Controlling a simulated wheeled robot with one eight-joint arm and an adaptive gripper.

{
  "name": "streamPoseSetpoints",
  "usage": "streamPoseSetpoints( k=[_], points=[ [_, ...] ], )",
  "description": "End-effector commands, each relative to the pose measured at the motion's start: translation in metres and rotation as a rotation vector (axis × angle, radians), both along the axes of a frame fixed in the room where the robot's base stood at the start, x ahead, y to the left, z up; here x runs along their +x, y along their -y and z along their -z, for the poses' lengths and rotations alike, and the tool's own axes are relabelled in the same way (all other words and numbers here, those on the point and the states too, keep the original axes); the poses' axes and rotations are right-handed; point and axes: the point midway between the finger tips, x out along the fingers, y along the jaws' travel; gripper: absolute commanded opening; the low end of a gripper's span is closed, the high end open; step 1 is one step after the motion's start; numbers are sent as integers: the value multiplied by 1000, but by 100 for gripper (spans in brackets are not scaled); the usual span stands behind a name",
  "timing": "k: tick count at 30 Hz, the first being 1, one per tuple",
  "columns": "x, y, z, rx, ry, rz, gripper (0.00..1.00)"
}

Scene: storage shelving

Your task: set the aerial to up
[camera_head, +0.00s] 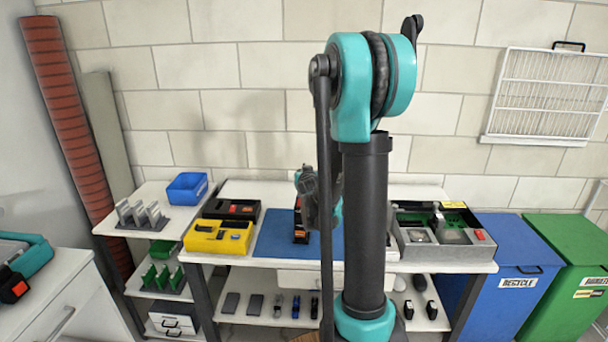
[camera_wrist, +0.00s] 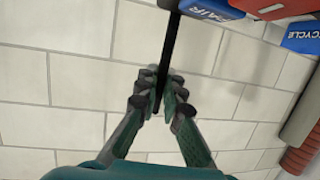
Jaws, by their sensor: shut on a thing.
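The aerial (camera_wrist: 170,45) is a thin black rod. In the wrist view it runs from the top edge down between the fingers of my gripper (camera_wrist: 158,95), which are shut on it. In the head view my gripper (camera_head: 306,185) is partly hidden behind my arm, above the blue mat (camera_head: 270,240). A black device with an orange patch (camera_head: 300,236) stands upright on the mat, just below my gripper. I cannot make out the aerial's joint with the device.
A yellow case (camera_head: 205,243) and a black case sit left of the mat. A grey tray with parts (camera_head: 440,252) is at the right. A blue bin (camera_head: 505,250) and a green bin (camera_head: 565,250) stand further right. The wall is behind.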

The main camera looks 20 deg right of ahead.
Motion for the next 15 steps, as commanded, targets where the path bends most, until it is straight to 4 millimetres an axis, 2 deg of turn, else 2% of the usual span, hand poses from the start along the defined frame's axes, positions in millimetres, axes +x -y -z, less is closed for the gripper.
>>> streamPoseSetpoints(
  k=[15],
  points=[
    [2, 1, 1, -26, 69, 1, 0]
  ],
)
